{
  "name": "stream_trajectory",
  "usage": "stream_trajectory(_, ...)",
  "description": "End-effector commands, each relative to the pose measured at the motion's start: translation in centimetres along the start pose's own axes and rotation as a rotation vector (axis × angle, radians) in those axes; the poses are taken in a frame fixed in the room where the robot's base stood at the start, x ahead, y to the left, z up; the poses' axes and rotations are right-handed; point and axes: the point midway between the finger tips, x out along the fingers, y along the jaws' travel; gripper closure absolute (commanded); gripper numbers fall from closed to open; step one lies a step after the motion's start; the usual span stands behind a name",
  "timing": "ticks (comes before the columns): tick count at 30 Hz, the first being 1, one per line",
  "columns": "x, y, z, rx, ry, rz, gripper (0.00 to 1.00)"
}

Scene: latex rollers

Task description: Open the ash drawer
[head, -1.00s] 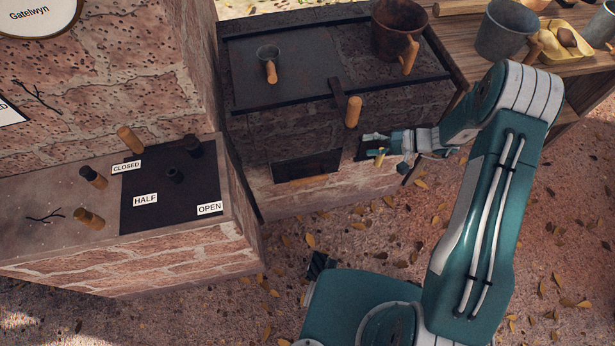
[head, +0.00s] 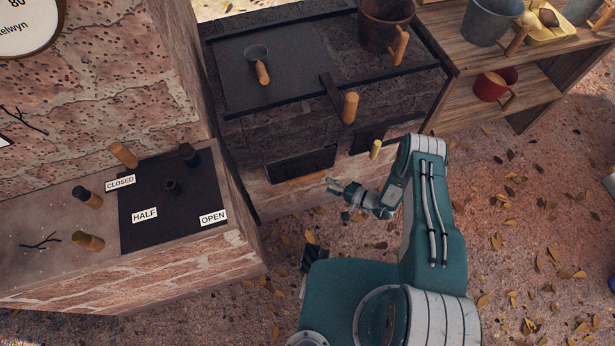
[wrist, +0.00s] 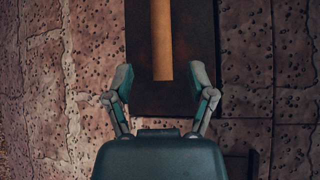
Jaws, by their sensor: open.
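The brick stove front has a wide dark panel (head: 303,165) low down, which looks like the ash drawer, with a horizontal wooden handle (head: 312,178) along its lower part. It looks shut. My gripper (head: 338,197) is open and empty, just right of this panel and in front of the stove. In the wrist view the wooden handle (wrist: 161,40) comes down from the top against the dark panel (wrist: 195,25). Its end lies between the two spread fingertips of my gripper (wrist: 160,76) in the picture, with gaps on both sides. I cannot tell the depth between them.
A smaller dark door (head: 367,138) with a yellowish handle (head: 376,149) is to the right. A wooden-handled lever (head: 350,107) hangs above. A brick ledge with a labelled dark plate (head: 150,225) is at left, a wooden shelf (head: 470,105) at right. Leafy ground there is open.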

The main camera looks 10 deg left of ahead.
Motion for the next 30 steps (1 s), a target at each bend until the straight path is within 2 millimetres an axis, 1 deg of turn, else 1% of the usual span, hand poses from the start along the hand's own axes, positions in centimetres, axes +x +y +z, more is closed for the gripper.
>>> stream_trajectory(1, 1.1, 0.1, 0.2, 0.000, -0.007, 0.001, 0.29)
stream_trajectory(6, 4.3, 0.0, 0.2, -0.001, -0.006, 0.001, 0.29)
stream_trajectory(9, 6.1, 0.0, 0.2, -0.002, -0.006, 0.000, 0.29)
stream_trajectory(12, 7.4, 0.0, 0.1, 0.000, -0.005, 0.001, 0.29)
stream_trajectory(15, 8.2, 0.0, 0.1, 0.001, -0.004, 0.001, 0.29)
stream_trajectory(18, 8.6, 0.0, 0.1, 0.001, -0.002, 0.001, 0.29)
stream_trajectory(25, 8.7, 0.0, 0.1, 0.002, -0.002, 0.001, 0.29)
stream_trajectory(26, 8.7, 0.0, 0.1, 0.002, -0.002, 0.001, 0.38)
stream_trajectory(27, 8.7, 0.0, 0.1, 0.002, -0.002, 0.001, 0.56)
stream_trajectory(29, 8.7, 0.0, 0.1, 0.002, -0.002, 0.001, 0.83)
stream_trajectory(30, 8.7, 0.0, 0.1, 0.002, -0.002, 0.001, 1.00)
